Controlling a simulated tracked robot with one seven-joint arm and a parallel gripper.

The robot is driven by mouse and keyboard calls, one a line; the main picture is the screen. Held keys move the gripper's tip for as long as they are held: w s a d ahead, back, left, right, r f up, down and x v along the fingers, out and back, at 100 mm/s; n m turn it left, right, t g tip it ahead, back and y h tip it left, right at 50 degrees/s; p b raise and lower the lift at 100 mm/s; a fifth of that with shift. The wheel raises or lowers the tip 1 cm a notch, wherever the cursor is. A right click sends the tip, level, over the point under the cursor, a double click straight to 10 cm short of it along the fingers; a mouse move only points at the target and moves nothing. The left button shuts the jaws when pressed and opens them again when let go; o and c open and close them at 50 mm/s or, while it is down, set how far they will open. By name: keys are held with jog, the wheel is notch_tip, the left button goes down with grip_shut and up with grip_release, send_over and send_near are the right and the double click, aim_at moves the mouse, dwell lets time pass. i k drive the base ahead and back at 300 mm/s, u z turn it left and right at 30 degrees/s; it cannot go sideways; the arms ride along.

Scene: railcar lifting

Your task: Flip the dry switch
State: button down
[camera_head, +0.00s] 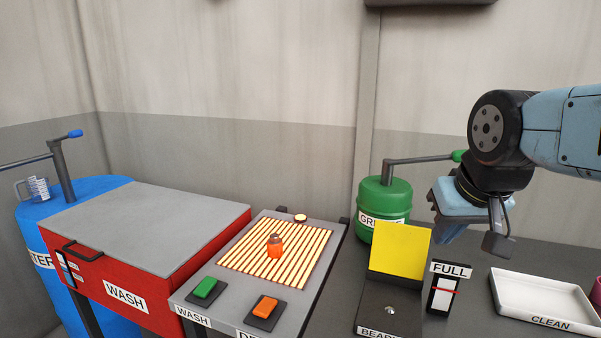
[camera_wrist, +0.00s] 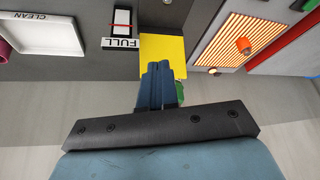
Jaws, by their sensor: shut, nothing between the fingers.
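The dry switch is an orange rocker (camera_head: 265,308) on a dark plate at the front right of the grey panel. The label below it is cut off by the picture's bottom edge and starts with "D". A green rocker (camera_head: 205,288) sits to its left above the "WASH" label. My gripper (camera_head: 442,238) is shut and empty, well to the right of the dry switch and raised near the yellow plate. The wrist view shows its blue fingers together (camera_wrist: 158,68) in front of the yellow plate (camera_wrist: 175,50). The dry switch is not visible in the wrist view.
A striped rack (camera_head: 245,262) with an orange container (camera_head: 275,247) lies behind the switches. A red wash box (camera_head: 150,255) stands left. The yellow plate (camera_head: 399,249), green grease drum (camera_head: 383,208), "FULL" gauge (camera_head: 444,295) and white "CLEAN" tray (camera_head: 540,292) are at the right.

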aim_at(265, 307)
jog(key=u, duration=1.35)
jog(key=k, duration=0.45)
jog(key=z, duration=0.15)
jog(key=i, duration=0.5)
jog(key=z, duration=0.1)
